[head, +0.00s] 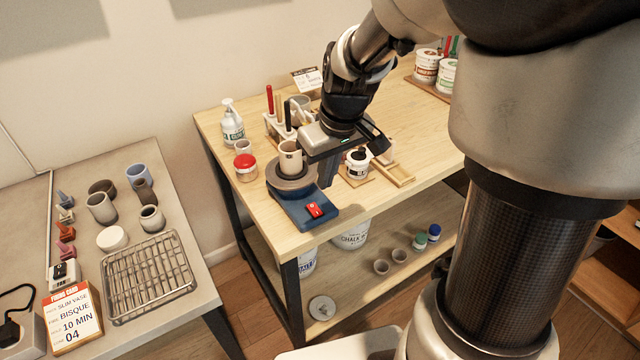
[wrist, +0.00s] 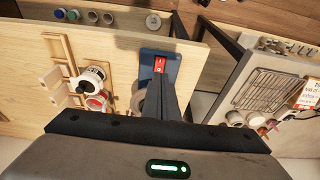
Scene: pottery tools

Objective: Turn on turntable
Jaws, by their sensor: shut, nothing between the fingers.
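The turntable has a blue base (head: 292,213) and a round grey wheel head (head: 283,182) with a beige cup (head: 290,158) on it. It sits near the front left corner of the wooden table. A red rocker switch (head: 315,210) is on the base's front end. My gripper (head: 327,185) is shut and empty, pointing down just above and behind the switch. In the wrist view the blue base (wrist: 174,66) and red switch (wrist: 159,64) show just beyond my fingertips (wrist: 160,80). I cannot tell whether they touch. The fingers hide most of the wheel head there.
A red-lidded jar (head: 245,168), a pump bottle (head: 231,122) and a tool holder (head: 280,128) stand left of and behind the turntable. A white jar (head: 357,163) and a wooden tray (head: 396,172) are to its right. The table's front edge is close to the base.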

